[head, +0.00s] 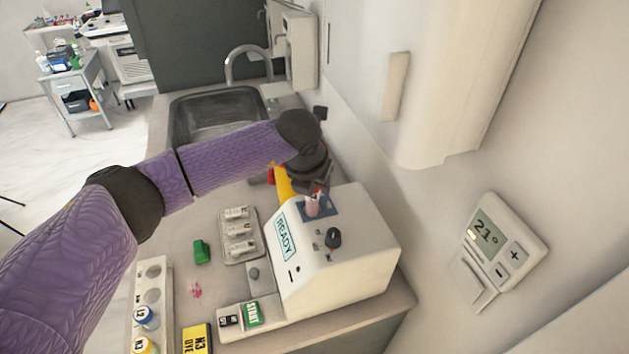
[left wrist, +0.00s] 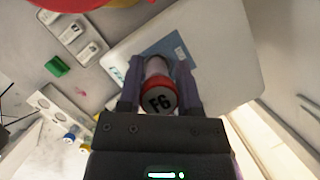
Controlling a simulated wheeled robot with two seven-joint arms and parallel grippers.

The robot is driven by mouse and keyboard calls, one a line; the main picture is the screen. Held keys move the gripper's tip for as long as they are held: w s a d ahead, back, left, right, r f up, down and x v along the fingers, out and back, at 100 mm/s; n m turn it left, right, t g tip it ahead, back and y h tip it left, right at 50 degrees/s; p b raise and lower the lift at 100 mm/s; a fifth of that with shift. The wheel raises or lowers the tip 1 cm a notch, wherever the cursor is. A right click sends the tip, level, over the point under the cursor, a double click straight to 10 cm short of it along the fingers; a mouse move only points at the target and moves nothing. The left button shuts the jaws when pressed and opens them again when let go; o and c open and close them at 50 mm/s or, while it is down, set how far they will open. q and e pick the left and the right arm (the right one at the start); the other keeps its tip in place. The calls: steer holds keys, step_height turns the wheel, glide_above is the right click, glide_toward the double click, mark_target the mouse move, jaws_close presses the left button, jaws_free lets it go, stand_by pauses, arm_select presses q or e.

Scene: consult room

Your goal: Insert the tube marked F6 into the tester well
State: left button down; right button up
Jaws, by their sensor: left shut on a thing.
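The pinkish tube body (head: 313,206) shows in the head view at the blue well plate (head: 331,206) on top of the white tester (head: 356,257). The blue plate also shows beyond the tube in the left wrist view (left wrist: 172,46). The tube's lower end is hidden, so I cannot tell how deep it sits. The tester's display (head: 286,238) reads READY. My right gripper is not in view.
A white rack (head: 153,271) holds blue- and yellow-capped tubes at the lower left. A grey tray (head: 241,256) with several white pieces, a green object (head: 202,251) and a yellow box (head: 196,339) lie left of the tester. The wall stands close on the right.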

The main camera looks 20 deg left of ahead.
arm_select(q)
steer(key=shift+f+b, duration=1.1)
steer(key=shift+f, duration=0.25)
steer(key=shift+c, duration=1)
jaws_free()
steer(key=v, duration=1)
steer(key=shift+f, duration=0.1)
